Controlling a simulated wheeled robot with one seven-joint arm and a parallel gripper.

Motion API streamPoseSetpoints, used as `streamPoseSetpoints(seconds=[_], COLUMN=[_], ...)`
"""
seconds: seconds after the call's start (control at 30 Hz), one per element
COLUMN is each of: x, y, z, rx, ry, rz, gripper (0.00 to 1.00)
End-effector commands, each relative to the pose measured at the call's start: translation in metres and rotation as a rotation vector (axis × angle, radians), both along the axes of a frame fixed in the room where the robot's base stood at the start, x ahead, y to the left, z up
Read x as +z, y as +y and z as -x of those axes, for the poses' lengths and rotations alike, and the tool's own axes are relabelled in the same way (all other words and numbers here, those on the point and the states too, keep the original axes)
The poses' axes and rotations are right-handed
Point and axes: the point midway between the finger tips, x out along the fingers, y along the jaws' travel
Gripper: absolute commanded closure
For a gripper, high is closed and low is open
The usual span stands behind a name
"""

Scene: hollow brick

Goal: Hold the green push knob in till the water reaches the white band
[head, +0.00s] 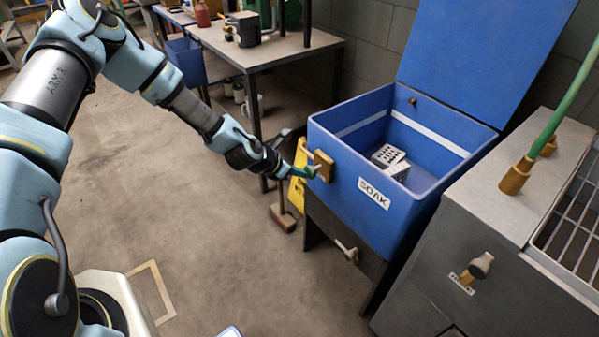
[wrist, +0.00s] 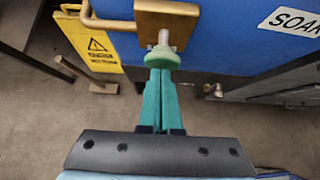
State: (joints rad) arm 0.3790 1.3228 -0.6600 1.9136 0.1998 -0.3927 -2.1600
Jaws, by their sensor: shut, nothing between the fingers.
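The green push knob (wrist: 162,59) sits on a short grey stem from a brass block (wrist: 165,22) on the side of the blue SOAK tub (head: 345,170). A length of stem shows between knob and block. My gripper (wrist: 161,75) is shut and empty, its green fingertips right at the knob's face; I cannot tell whether they press it. In the head view my gripper (head: 300,172) also meets the knob. The white band (head: 430,133) runs along the tub's inner walls. A grey hollow brick (head: 390,158) stands inside. I cannot make out a water line.
The tub's blue lid (head: 485,55) stands open. A grey cabinet (head: 500,270) with a green hose (head: 575,85) is at the right.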

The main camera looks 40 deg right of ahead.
Motion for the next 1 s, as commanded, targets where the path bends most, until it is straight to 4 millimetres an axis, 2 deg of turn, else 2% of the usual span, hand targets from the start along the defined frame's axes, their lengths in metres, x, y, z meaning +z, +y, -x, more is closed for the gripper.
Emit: streamPoseSetpoints(seconds=[0.33,1.0], x=[-0.001,0.003], y=[-0.028,-0.031], z=[0.001,0.002], rx=[0.0,-0.001], ry=[-0.001,-0.002], rz=[0.002,0.007], gripper=[1.0,1.0])
